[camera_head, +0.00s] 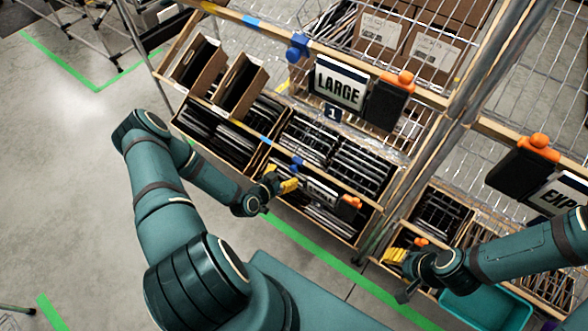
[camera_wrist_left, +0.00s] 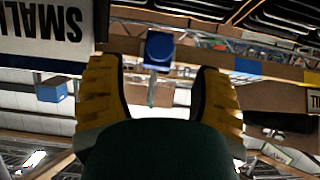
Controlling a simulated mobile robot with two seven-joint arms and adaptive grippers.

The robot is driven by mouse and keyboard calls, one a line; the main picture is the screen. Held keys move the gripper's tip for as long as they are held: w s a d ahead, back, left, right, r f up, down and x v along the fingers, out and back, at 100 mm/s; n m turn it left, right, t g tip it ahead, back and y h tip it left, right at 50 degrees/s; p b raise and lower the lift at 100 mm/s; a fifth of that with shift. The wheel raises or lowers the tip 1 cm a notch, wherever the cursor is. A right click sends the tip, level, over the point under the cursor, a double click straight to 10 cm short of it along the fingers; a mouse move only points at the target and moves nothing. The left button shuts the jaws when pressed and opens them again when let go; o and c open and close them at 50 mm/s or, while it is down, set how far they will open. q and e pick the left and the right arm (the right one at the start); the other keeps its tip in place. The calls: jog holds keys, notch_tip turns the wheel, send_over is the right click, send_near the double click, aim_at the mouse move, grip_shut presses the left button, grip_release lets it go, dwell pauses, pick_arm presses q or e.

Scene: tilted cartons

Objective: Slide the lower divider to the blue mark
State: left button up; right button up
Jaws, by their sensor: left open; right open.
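The lower divider's blue knob (camera_head: 297,162) shows on the lower shelf rail, just above my left gripper (camera_head: 287,182). In the left wrist view the blue knob (camera_wrist_left: 158,46), with a thin pale stem below it, appears between the spread yellow fingers of my left gripper (camera_wrist_left: 157,66). The fingers are open, and I cannot tell whether they touch the knob. A blue mark (camera_head: 265,139) is on the lower rail, to the left of the knob; a blue strip on the rail also shows in the left wrist view (camera_wrist_left: 248,67). My right gripper (camera_head: 393,256) is open and empty-looking at the lower right.
An upper blue knob (camera_head: 298,46) stands beside the LARGE sign (camera_head: 340,82), with another blue strip (camera_head: 253,21) to its left. A small sign (camera_head: 321,190) hangs right of my left gripper. A teal bin (camera_head: 487,309) lies below my right arm. Tilted cartons fill the shelves.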

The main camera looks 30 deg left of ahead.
aim_at(292, 169)
pick_arm(q)
jog(key=b+x, duration=0.1)
jog(key=x, duration=0.5)
jog(key=shift+w, duration=0.15)
grip_shut()
